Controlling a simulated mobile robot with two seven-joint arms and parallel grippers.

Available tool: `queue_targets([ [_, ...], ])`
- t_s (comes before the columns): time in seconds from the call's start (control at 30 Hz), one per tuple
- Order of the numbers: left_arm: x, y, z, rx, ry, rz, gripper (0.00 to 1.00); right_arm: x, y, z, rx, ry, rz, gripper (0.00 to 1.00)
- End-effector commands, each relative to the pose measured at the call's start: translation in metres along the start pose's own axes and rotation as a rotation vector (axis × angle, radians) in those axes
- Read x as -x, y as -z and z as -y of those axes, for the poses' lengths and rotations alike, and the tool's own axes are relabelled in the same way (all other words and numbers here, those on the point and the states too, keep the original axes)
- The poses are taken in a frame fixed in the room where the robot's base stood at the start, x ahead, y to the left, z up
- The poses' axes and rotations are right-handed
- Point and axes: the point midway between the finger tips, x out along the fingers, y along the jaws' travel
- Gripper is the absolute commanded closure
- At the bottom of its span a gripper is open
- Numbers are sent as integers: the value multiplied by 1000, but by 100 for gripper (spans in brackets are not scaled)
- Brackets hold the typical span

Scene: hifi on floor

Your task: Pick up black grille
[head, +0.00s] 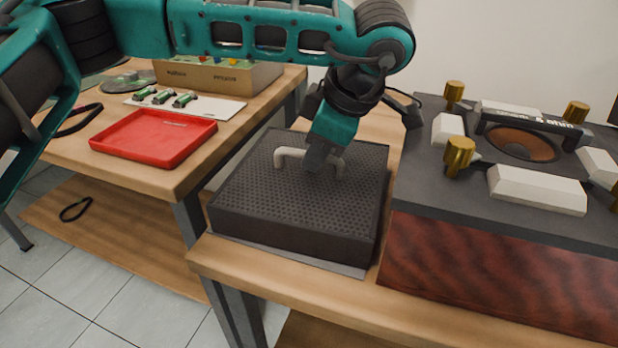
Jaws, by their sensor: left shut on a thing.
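The black grille (270,209) is a dark, perforated, box-shaped panel with a light handle (281,158) on top. It sits on a thin grey mat (290,252) on the wooden table, left of the speaker unit. My left gripper (316,163) comes down from above and is shut on the middle of the handle. The fingers hide part of the handle. The grille looks level, and I see no clear gap between it and the mat. My right gripper is not in view.
A speaker unit (420,214) with wood-grain front, gold knobs and white blocks stands close on the right. On the left table are a red tray (152,138), a white board (222,107) with green parts, and a cardboard box (226,76). A gap separates the tables.

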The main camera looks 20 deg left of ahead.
Motion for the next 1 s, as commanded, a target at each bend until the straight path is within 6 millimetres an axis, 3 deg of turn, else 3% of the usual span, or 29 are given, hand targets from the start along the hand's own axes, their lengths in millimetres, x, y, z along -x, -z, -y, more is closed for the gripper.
queue_targets([
  [0.23,2,1,-1,1,-2,1,100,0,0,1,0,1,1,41],
  [0.37,14,5,-4,2,-3,2,100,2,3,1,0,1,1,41],
  [0.47,32,13,-8,3,-4,2,100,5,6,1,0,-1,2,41],
  [0.8,120,50,-26,4,-4,2,100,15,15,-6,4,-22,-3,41],
  [1.0,160,66,-34,1,-2,1,100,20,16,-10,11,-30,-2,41],
])
